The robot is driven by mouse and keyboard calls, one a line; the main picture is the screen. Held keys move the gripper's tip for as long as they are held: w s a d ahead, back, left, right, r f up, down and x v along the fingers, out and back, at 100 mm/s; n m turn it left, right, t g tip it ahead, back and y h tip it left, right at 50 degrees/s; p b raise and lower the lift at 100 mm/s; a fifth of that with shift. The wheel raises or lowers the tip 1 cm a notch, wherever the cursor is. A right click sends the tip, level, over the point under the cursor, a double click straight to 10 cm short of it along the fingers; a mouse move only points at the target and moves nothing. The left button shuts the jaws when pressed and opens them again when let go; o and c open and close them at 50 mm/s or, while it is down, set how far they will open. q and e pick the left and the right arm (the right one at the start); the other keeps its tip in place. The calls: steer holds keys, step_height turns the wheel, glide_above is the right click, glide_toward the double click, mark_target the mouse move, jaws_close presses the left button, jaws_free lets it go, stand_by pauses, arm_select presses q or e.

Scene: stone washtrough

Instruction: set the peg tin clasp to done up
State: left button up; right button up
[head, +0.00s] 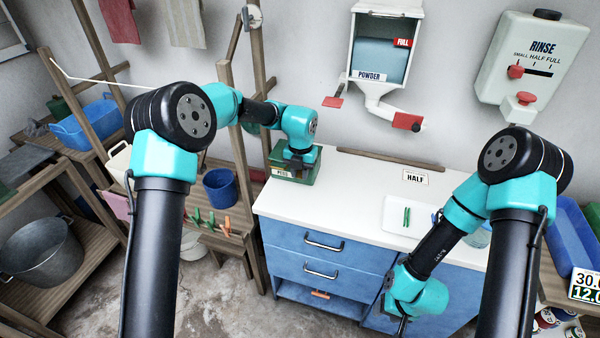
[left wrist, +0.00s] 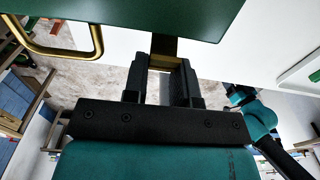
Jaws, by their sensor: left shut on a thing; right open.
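The green peg tin (head: 283,174) stands at the left back corner of the white worktop, with a label on its front. My left gripper (head: 299,158) is over the tin and hides part of its top. In the left wrist view the tin (left wrist: 130,15) fills the top edge. There my left gripper (left wrist: 165,80) is shut on the clasp (left wrist: 163,61), a dark strip with a brass-coloured part. I cannot tell whether the clasp is done up. My right gripper (head: 402,326) hangs low in front of the blue drawers, open and small in view.
A brass loop handle (left wrist: 70,48) is left of the clasp in the left wrist view. The worktop (head: 345,190) is clear right of the tin, up to a white tray (head: 395,228) with green pegs. A powder dispenser (head: 385,50) hangs above.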

arm_select(q)
steer(key=shift+w+r+g, duration=0.15)
steer(key=shift+w+g, duration=0.15)
steer(key=shift+g, duration=0.2)
steer(key=o, duration=0.9)
steer(key=shift+d+r, duration=0.1)
steer(key=shift+r, duration=0.05)
steer(key=r, duration=0.5)
steer(key=w+r, duration=0.1)
steer(key=r, duration=0.5)
steer(key=w+r, duration=0.1)
steer(key=r, duration=0.5)
steer(key=shift+d, duration=0.2)
